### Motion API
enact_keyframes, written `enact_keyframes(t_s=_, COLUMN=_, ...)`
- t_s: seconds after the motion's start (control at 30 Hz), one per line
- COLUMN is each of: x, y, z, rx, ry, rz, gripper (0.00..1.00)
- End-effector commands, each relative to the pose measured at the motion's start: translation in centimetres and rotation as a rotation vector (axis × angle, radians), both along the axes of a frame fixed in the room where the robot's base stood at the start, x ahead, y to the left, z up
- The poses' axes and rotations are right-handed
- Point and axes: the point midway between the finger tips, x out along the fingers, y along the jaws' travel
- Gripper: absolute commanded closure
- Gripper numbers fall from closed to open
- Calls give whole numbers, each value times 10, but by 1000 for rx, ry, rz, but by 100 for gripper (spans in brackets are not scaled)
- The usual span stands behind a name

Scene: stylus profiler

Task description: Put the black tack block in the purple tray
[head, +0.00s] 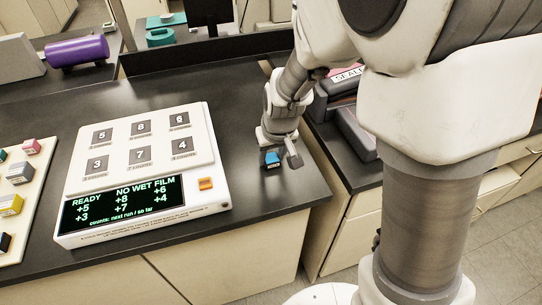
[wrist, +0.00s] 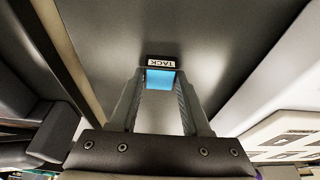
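A small black block with a blue face (head: 272,160) sits on the dark bench top near its front right corner. In the wrist view the block (wrist: 160,77) shows a white label reading TACK, just at the fingertips. My gripper (head: 284,153) is low over the bench beside the block. In the wrist view my gripper's fingers (wrist: 159,82) are apart, with the blue face between their tips; I cannot see clear contact. I cannot make out a purple tray in either view.
A white instrument (head: 140,170) with numbered pads and a green-lettered display stands left of my gripper. A cream board (head: 40,165) with several coloured blocks lies at far left. A purple cylinder (head: 77,52) rests behind. Grey boxes (head: 355,135) stand right, across a gap.

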Motion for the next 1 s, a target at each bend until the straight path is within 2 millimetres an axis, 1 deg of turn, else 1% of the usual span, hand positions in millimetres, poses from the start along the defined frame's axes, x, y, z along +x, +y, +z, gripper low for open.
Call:
enact_keyframes(t_s=0.03, x=0, y=0, z=0, rx=0, ry=0, rz=0, gripper=70)
enact_keyframes(t_s=0.2, x=0, y=0, z=0, rx=0, ry=0, rz=0, gripper=100)
enact_keyframes(t_s=0.47, x=0, y=0, z=1, rx=0, ry=0, rz=0, gripper=100)
enact_keyframes(t_s=0.57, x=0, y=0, z=4, rx=0, ry=-1, rz=0, gripper=100)
enact_keyframes(t_s=0.67, x=0, y=0, z=12, rx=0, ry=-1, rz=1, gripper=100)
enact_keyframes(t_s=0.77, x=1, y=1, z=28, rx=2, ry=-4, rz=1, gripper=100)
enact_keyframes(t_s=0.87, x=1, y=0, z=48, rx=3, ry=-5, rz=0, gripper=100)
enact_keyframes(t_s=0.9, x=-2, y=-13, z=50, rx=2, ry=-3, rz=-7, gripper=100)
enact_keyframes(t_s=1.0, x=-8, y=-35, z=63, rx=3, ry=-4, rz=-8, gripper=100)
